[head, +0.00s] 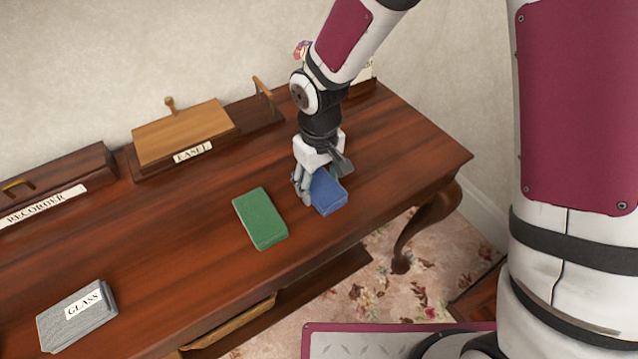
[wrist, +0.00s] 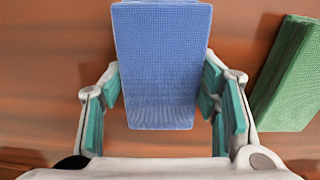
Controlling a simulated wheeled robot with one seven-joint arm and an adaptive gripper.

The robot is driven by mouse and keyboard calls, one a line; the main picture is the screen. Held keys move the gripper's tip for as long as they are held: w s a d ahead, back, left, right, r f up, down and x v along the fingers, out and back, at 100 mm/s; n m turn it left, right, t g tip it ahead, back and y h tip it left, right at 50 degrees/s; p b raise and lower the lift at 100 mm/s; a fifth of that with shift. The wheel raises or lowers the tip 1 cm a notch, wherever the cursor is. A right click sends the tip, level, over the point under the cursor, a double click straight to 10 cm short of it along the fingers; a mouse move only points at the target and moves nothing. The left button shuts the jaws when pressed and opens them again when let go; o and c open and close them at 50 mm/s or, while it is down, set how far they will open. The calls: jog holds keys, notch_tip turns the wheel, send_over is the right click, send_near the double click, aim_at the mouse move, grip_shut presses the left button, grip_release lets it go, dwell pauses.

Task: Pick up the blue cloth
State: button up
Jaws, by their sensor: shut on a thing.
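The blue cloth (head: 327,192) is a folded, block-like piece at the right part of the wooden table. In the wrist view the blue cloth (wrist: 160,65) lies between the teal-padded fingers of my gripper (wrist: 162,95). In the head view my gripper (head: 316,186) points down at the cloth and is shut on it. The cloth appears at or very near the table top; I cannot tell if it is lifted. Part of it is hidden behind the fingers.
A green folded cloth (head: 260,218) lies just left of the blue one. A grey cloth labelled GLASS (head: 76,316) lies at the front left. A wooden easel box (head: 183,132) and a recorder box (head: 60,183) stand along the wall. The table's right end (head: 425,150) is clear.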

aim_at(319, 184)
jog(key=shift+r, duration=0.45)
jog(key=r, duration=0.3)
jog(key=shift+s, duration=0.3)
jog(key=s+d+r+p, duration=0.1)
jog(key=s+d, duration=0.2)
jog(key=s, duration=1.2)
jog(key=shift+d, duration=0.15)
jog(key=o, duration=0.5)
jog(key=c, duration=0.4)
jog(key=shift+s, duration=0.1)
